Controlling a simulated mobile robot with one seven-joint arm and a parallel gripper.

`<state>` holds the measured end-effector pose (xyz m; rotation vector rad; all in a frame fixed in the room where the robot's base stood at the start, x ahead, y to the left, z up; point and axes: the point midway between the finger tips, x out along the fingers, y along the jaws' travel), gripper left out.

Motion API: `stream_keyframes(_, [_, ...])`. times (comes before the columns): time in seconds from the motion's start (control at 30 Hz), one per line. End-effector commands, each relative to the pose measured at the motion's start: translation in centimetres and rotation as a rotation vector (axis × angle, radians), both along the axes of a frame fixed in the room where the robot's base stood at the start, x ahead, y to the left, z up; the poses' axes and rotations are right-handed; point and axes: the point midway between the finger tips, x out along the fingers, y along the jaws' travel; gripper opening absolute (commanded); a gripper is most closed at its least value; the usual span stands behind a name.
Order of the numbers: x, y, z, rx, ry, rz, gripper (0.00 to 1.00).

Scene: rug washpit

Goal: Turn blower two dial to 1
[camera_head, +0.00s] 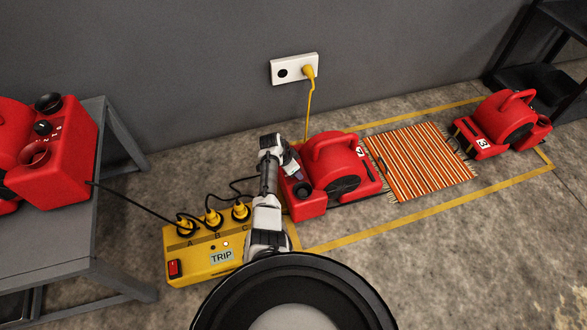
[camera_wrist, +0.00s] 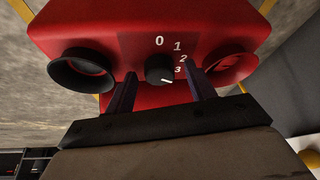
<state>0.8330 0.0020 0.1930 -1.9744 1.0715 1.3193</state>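Blower two (camera_head: 335,160) is a red blower on the floor beside the wall, with a partly readable white label on its side. Its control face fills the upper wrist view (camera_wrist: 105,25). The black dial (camera_wrist: 159,69) sits in the middle of that face, with 0, 1, 2 and 3 printed around it. Its white mark points to the lower right, nearest the 3. My gripper (camera_wrist: 160,74) is open, with one dark finger on each side of the dial. I see gaps between fingers and dial. In the head view my gripper (camera_head: 292,168) hides the dial.
A yellow power box (camera_head: 205,262) with plugged cords stands left of my arm. A grey table (camera_head: 60,245) at left carries another red blower (camera_head: 65,165). A striped rug (camera_head: 420,160) and blower three (camera_head: 500,122) lie to the right. A wall socket (camera_head: 294,69) is behind.

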Motion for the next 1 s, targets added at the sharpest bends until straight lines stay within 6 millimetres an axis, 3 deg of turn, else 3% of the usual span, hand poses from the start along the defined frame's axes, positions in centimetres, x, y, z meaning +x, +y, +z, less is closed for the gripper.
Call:
stream_keyframes(0.03, [-0.01, 0.01, 0.01, 0.0, 0.0, 0.0, 0.48])
stream_keyframes(0.33, [-0.01, 0.02, 0.0, 0.0, 0.0, 0.0, 0.11])
stream_keyframes(0.67, [-0.08, -0.02, 0.16, 0.0, 0.001, 0.054, 0.11])
stream_keyframes(1.0, [-0.25, -0.29, 0.32, -0.001, 0.001, 0.297, 0.11])
